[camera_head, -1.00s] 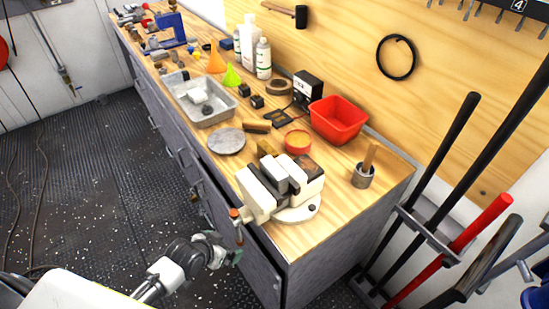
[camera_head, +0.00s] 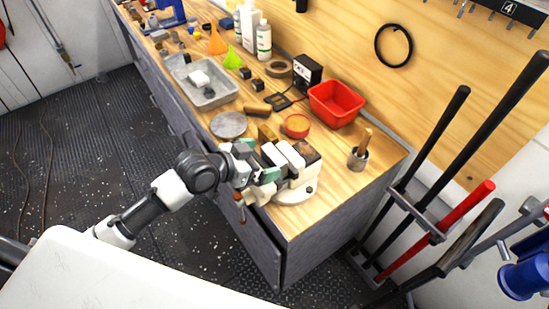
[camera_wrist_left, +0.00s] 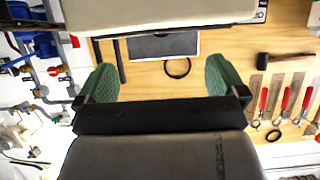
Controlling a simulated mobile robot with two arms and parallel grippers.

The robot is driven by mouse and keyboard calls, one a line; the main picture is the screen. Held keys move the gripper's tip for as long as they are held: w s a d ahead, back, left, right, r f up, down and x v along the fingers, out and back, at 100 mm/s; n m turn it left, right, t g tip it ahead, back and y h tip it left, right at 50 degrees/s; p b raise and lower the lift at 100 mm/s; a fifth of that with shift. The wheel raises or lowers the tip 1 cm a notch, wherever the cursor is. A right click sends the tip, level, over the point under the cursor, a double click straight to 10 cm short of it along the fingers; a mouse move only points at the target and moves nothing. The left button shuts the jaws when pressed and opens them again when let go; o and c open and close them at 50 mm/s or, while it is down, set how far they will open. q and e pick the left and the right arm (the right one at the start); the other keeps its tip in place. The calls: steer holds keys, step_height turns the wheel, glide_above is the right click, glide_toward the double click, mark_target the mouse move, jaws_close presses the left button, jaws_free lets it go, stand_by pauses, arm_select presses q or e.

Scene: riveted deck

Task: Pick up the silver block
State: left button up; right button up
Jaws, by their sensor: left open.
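No block stands out as plainly silver in the head view. A pale block (camera_head: 198,78) lies in the grey metal tray (camera_head: 222,101). A white and dark vise (camera_head: 293,196) stands at the near end of the bench, with upright pale and dark slabs side by side; I cannot tell whether one is a separate block. My left gripper (camera_head: 256,163) is at the vise's left side, its green fingers apart. In the left wrist view the green fingers of this gripper (camera_wrist_left: 161,80) are wide open with nothing between them. A large beige surface (camera_wrist_left: 160,12) fills the top there. My right gripper is not in view.
On the bench are a red bin (camera_head: 337,104), a round grey plate (camera_head: 229,125), a red-rimmed dish (camera_head: 296,125) and a mallet-like tool in a cup (camera_head: 359,152). Long-handled tools (camera_head: 430,138) stand in a rack to the right. Open floor (camera_head: 90,150) lies left of the bench.

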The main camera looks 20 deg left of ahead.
mark_target(274, 154)
arm_select(q)
steer(key=shift+w+d, duration=0.2)
steer(key=shift+w, duration=0.2)
steer(key=p+x, duration=0.2)
steer(key=x, duration=0.1)
steer(key=shift+w, duration=0.25)
steer(key=shift+w+d+f, duration=0.3)
steer(key=shift+d, duration=0.05)
steer(key=shift+a, duration=0.1)
steer(key=shift+c, duration=1)
steer(key=c, duration=0.7)
steer(key=shift+r, duration=0.1)
steer(key=shift+c, duration=0.5)
